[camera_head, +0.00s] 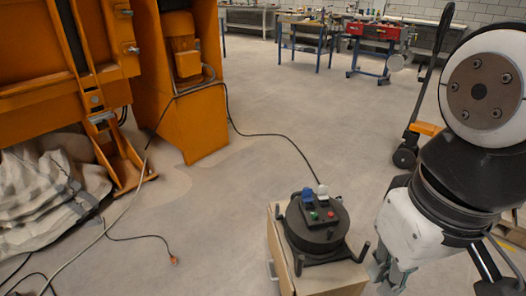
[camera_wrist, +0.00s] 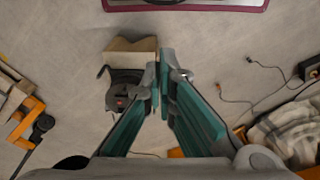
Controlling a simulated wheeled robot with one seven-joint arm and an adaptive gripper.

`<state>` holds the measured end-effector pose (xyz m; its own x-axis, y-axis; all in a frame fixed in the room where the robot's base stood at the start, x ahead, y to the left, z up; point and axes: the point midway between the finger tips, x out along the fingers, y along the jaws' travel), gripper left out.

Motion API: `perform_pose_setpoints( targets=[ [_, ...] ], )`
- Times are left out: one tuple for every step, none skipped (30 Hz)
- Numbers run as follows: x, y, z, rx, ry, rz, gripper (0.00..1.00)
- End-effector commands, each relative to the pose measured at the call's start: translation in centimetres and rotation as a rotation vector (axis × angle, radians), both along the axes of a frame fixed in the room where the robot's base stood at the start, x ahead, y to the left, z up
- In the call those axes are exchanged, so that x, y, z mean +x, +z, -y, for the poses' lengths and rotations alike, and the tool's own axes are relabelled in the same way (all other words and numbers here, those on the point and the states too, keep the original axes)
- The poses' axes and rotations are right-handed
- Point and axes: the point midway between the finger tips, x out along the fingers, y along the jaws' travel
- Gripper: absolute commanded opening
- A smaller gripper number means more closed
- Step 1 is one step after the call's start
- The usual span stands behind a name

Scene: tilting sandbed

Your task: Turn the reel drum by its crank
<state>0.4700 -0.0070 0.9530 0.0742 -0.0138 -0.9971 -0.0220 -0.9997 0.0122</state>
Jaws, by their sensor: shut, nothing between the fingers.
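The black cable reel drum (camera_head: 316,232) sits on a cardboard box (camera_head: 338,282), with blue and white plugs and red and green buttons on its top. Short black bars stick out at its edge; one at the right (camera_head: 362,252) may be the crank, but I cannot tell for sure. The drum also shows in the wrist view (camera_wrist: 124,92), left of my fingers and partly hidden by the left one. My gripper (camera_wrist: 163,68) is shut and empty. In the head view it hangs right of the box, apart from the drum, its tips near the lower edge.
An orange machine (camera_head: 190,110) and a crumpled pale sack (camera_head: 45,195) stand at the left. Cables cross the floor (camera_head: 240,190), one running to the reel. A pallet truck (camera_head: 408,150) is behind my arm. Workbenches line the back. The middle floor is mostly clear.

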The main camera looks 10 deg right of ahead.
Motion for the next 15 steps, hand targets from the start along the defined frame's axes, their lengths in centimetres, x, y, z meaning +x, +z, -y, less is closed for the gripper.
perform_pose_setpoints(
  targets=[
    [0.0, 0.0, 0.0, 0.000, 0.000, 0.000, 0.00],
    [0.0, 0.0, 0.0, 0.000, 0.000, 0.000, 0.00],
    [0.0, 0.0, 0.0, 0.000, 0.000, 0.001, 0.00],
    [0.0, 0.0, 0.0, 0.000, 0.000, 0.001, 0.00],
    [0.0, 0.0, 0.0, 0.000, 0.000, 0.001, 0.00],
    [0.0, 0.0, 0.0, 0.000, 0.000, 0.001, 0.00],
    [0.0, 0.0, 0.0, 0.000, 0.000, 0.001, 0.00],
    [0.0, 0.0, 0.0, 0.000, 0.000, 0.001, 0.02],
    [0.0, 0.0, 0.0, 0.000, 0.000, 0.001, 0.11],
    [0.1, 0.0, 0.0, 0.001, 0.000, 0.000, 0.18],
    [0.3, 0.0, 0.0, 0.004, 0.000, 0.000, 0.25],
    [0.6, 0.1, 0.0, 0.008, 0.001, -0.002, 0.34],
    [1.0, 0.1, 0.0, 0.013, 0.000, -0.005, 0.41],
    [1.5, 0.0, -0.1, 0.019, 0.000, -0.008, 0.42],
    [2.4, 0.0, -0.1, 0.029, 0.001, -0.011, 0.42]
  ],
)
